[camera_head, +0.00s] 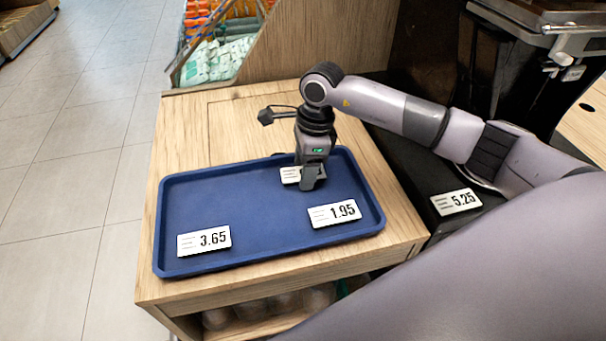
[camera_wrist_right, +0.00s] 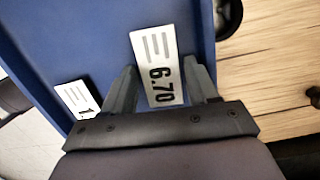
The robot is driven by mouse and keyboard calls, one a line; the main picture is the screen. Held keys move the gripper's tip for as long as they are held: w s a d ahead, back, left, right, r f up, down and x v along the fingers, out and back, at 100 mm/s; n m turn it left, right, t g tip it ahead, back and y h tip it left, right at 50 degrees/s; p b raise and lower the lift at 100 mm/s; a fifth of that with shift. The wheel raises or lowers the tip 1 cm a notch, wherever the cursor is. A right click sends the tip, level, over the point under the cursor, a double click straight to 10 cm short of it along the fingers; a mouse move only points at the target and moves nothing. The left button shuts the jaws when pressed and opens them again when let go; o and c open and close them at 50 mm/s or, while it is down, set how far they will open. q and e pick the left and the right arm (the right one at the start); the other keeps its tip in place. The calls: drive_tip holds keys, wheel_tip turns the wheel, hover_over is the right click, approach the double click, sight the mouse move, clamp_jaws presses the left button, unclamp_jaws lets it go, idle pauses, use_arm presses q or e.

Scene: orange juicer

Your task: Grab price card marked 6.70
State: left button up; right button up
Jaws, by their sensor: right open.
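The price card marked 6.70 (camera_wrist_right: 157,62) is white with black print and lies on the blue tray (camera_head: 250,215). In the head view the card (camera_head: 289,175) is partly hidden behind my right gripper (camera_head: 312,184). In the right wrist view my right gripper (camera_wrist_right: 163,85) is open, with one finger on each side of the card's near end. I cannot tell whether the fingers touch the card. My left gripper is not in view.
Price cards marked 3.65 (camera_head: 204,240) and 1.95 (camera_head: 334,213) lie on the tray. A card marked 5.25 (camera_head: 456,202) lies on the dark surface at right. The tray rests on a wooden counter (camera_head: 190,140).

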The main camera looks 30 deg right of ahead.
drive_tip(key=c, duration=0.8)
drive_tip(key=shift+r, duration=0.1)
